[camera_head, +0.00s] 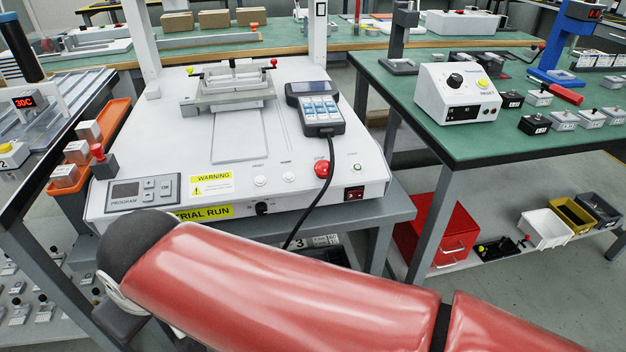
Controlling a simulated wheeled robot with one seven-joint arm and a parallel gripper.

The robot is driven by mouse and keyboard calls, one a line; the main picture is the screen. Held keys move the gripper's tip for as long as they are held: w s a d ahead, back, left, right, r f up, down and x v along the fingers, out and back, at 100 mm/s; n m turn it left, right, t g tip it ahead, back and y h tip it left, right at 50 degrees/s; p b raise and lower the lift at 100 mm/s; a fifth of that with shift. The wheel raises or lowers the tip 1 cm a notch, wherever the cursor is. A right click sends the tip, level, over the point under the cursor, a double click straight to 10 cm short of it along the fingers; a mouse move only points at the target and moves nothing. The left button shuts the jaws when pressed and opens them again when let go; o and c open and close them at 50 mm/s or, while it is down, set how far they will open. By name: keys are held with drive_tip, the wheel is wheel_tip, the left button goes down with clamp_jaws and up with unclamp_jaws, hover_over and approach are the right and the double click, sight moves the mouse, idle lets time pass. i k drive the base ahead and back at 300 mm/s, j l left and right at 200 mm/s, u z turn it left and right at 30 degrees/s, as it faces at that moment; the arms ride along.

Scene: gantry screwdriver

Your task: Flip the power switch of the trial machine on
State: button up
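The trial machine (150,165) is a white box with a yellow "TRIAL RUN" label on a grey table in the middle of the camera_head view. Its front face carries a small red rocker switch (354,193) in a black frame at the right end. I cannot tell the rocker's position at this size. A black knob (262,208) sits to its left on the same face. My red arm crosses the bottom of the view in front of the machine, below the switch.
A red stop button (322,169) and a handheld keypad (318,110) with a black cable are on the machine's top. The cable hangs over the front, left of the switch. A green table (480,150) with a white box stands at the right. Orange trays (112,125) flank the left side.

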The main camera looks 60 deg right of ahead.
sight(357, 193)
drive_tip(key=z, duration=2.45)
